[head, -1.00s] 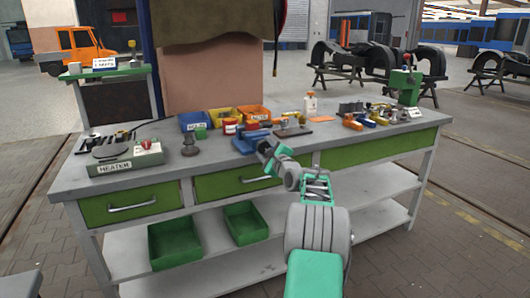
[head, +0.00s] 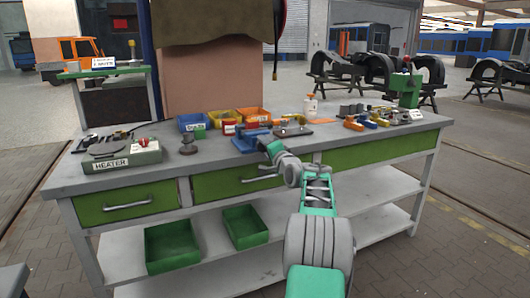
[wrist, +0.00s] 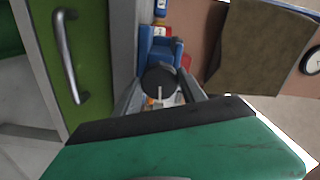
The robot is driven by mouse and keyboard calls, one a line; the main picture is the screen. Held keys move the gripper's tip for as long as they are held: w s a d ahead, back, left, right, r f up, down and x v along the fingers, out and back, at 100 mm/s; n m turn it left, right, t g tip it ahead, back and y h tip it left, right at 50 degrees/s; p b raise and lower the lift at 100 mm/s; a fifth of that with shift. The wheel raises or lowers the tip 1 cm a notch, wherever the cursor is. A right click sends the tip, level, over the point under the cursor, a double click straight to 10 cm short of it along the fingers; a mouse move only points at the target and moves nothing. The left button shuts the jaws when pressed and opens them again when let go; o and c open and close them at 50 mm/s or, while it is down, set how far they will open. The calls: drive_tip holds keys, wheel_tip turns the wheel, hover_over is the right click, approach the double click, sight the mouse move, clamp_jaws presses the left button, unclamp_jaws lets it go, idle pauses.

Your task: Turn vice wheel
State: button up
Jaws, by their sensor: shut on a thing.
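The blue vice (head: 250,140) stands at the front edge of the workbench, near its middle. It also shows in the wrist view (wrist: 158,45), beyond my fingers. The dark round vice wheel (wrist: 158,82) sits between my two fingers in the wrist view. My gripper (wrist: 160,95) is shut on the wheel, with a finger on either side of it. In the head view my gripper (head: 272,148) reaches the front of the vice, and my own wrist hides the wheel there.
The grey workbench (head: 75,180) has green drawers with handles. Blue, yellow and orange bins (head: 253,117) stand behind the vice. A heater (head: 123,158) is at left, a green press (head: 405,88) at right. Green trays (head: 172,245) lie on the lower shelf.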

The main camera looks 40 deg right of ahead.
drive_tip(key=m+b, duration=1.8)
drive_tip(key=m, duration=0.3)
drive_tip(key=shift+m, duration=0.4)
idle(2.3)
drive_tip(key=shift+r, duration=0.1)
